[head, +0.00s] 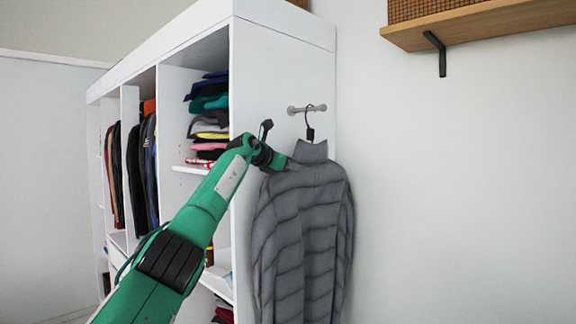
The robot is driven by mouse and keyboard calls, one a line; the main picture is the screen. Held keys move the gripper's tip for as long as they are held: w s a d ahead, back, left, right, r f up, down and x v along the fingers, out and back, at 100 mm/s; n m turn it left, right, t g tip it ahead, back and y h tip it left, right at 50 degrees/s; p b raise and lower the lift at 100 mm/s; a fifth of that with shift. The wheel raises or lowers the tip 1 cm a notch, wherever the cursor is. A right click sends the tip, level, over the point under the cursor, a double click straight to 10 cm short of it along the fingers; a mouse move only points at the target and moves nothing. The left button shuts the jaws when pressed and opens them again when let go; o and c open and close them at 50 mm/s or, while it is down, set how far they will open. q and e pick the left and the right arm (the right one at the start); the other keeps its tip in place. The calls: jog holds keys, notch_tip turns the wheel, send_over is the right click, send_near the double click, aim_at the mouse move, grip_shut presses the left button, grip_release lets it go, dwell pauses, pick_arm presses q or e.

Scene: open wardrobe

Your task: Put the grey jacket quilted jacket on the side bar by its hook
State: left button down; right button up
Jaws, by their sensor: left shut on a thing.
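The grey quilted jacket (308,232) hangs upright beside the wardrobe's white side panel. Its black hanger hook (311,118) rises from the collar and overlaps the side bar (295,110), a short metal bar on that panel. I cannot tell for sure whether the hook rests on the bar or is just in front of it. My left gripper (287,163) reaches in from the left and is shut on the jacket at its shoulder, next to the collar. The fingertips are partly hidden against the fabric. My right gripper is not in view.
The open white wardrobe (285,60) stands on the left, with folded clothes (209,115) on shelves and hanging garments (148,165) further along. A wooden wall shelf (480,22) with a black bracket is at the upper right. The wall right of the jacket is clear.

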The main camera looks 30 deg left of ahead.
pick_arm(q)
jog(key=shift+s+f, duration=0.1)
jog(key=shift+f, duration=0.25)
dwell(0.7)
jog(key=c, duration=0.8)
grip_release()
